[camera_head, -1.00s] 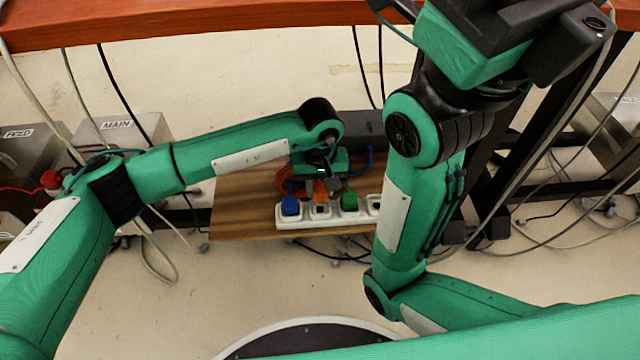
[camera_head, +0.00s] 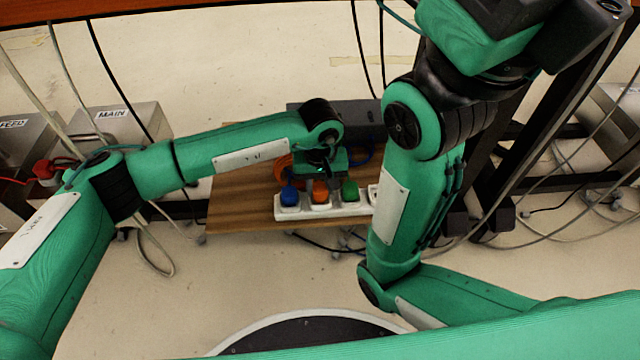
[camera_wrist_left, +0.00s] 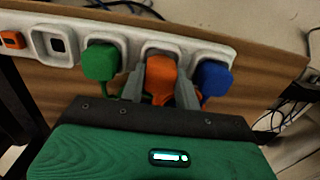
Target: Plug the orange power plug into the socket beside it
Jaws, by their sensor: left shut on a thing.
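The orange power plug (camera_head: 320,190) is between the fingers of my left gripper (camera_head: 320,184), which is shut on it. In the left wrist view the two grey fingers (camera_wrist_left: 160,89) clasp the orange plug (camera_wrist_left: 161,73) from both sides. The plug is at a socket of the white power strip (camera_head: 310,212), between the blue plug (camera_head: 289,196) and the green plug (camera_head: 349,190). The plug covers the socket opening, and I cannot tell how deep it sits. My right arm crosses in front of the strip's right end; its fingers do not show.
The strip lies on a brown wooden board (camera_head: 238,218). An empty socket (camera_wrist_left: 57,45) and an orange switch (camera_wrist_left: 13,40) show beyond the green plug. A metal box marked MAIN (camera_head: 125,130) stands at left. Loose cables hang around, and a desk edge runs along the top.

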